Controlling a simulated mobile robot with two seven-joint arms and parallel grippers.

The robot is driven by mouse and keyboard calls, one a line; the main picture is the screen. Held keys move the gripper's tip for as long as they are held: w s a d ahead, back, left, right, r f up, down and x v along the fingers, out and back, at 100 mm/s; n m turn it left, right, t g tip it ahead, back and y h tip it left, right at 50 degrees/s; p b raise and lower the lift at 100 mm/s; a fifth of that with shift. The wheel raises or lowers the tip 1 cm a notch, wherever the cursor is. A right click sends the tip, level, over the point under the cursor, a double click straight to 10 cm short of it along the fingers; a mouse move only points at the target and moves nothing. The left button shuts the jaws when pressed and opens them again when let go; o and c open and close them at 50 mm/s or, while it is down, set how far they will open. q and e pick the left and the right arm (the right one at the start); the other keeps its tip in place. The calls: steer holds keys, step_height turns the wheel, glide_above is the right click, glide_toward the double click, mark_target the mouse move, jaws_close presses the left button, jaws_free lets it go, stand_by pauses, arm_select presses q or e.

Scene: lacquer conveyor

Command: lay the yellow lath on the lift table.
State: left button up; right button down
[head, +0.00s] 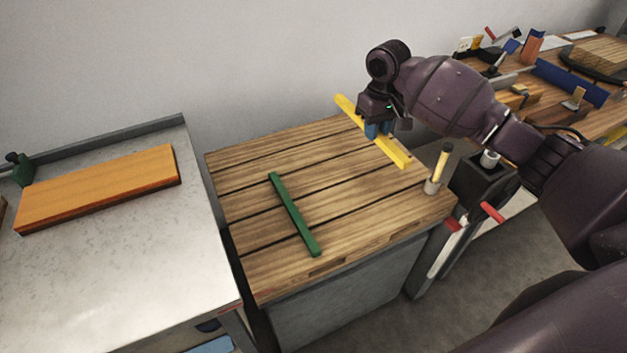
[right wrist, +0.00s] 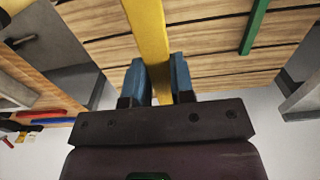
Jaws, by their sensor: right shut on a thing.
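The yellow lath (head: 390,149) is a long thin bar over the back right part of the lift table (head: 240,230), which has a wooden slatted top. My right gripper (head: 373,132) is shut on the yellow lath near its middle. In the right wrist view the lath (right wrist: 148,30) runs between the two blue fingers (right wrist: 158,80). I cannot tell whether the lath touches the table top or hangs just above it. A green lath (head: 295,214) lies on the middle of the table, apart from the yellow one. My left gripper is not in view.
A metal bench (head: 110,270) with an orange board (head: 100,187) stands at the left. A small cup with a brush (head: 436,178) stands at the table's right corner. A cluttered workbench (head: 540,95) is at the back right. The table's front left part is clear.

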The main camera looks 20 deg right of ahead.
steer(key=shift+d+f, duration=0.4)
steer(key=shift+d, duration=0.05)
steer(key=b, duration=0.3)
glide_above(367, 193)
step_height(367, 193, down, 13)
steer(key=shift+r, duration=0.1)
steer(key=shift+f, duration=0.7)
step_height(367, 193, down, 6)
steer(key=shift+r+b, duration=0.25)
steer(key=shift+b, duration=0.5)
steer(key=shift+r, duration=0.1)
